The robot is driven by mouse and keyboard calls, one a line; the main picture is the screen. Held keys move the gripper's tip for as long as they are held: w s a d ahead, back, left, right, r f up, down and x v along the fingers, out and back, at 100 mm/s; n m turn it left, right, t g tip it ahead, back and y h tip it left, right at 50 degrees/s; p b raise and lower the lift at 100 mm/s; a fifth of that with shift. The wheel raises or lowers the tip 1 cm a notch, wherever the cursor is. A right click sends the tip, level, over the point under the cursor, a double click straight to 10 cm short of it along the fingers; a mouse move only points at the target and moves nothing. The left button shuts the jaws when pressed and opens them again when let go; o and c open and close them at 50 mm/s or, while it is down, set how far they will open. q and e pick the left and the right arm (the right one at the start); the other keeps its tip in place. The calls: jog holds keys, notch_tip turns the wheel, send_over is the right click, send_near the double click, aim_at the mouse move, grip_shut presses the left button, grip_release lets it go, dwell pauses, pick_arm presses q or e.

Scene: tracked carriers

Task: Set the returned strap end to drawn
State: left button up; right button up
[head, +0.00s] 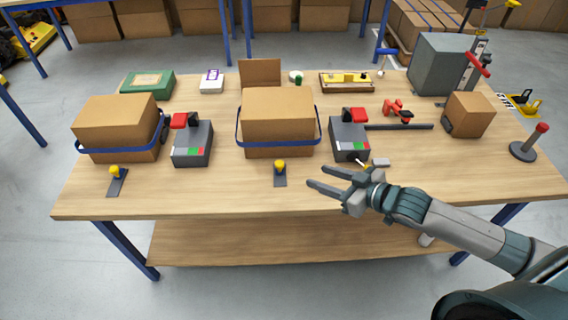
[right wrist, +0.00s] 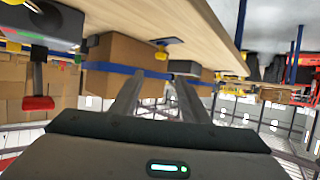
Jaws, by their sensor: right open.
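Two cartons each have a blue strap around them: the left carton (head: 118,122) with its strap (head: 122,150), and the middle carton (head: 278,112) with its strap (head: 278,142). A yellow knob (head: 116,170) sits at the far part of a small dark plate (head: 116,187) before the left carton. Another yellow knob (head: 280,164) sits on a similar plate (head: 280,182) before the middle carton. I cannot tell which strap end is returned. My right gripper (head: 316,176) is open and empty near the table's front edge, right of the middle knob. My left gripper is not in view.
Two dark devices with red levers (head: 192,142) (head: 350,138) stand beside the cartons. A small carton (head: 468,115), a grey box (head: 438,66) and a red-knobbed post (head: 530,142) are at the right. The front strip of the table (head: 210,195) is mostly clear.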

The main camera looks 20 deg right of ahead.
aim_at(280, 163)
jog(key=p+x, duration=0.2)
jog(key=x, duration=1.3)
jog(key=shift+w+a+p, duration=0.2)
jog(key=shift+w+p, duration=0.05)
jog(key=shift+p, duration=0.15)
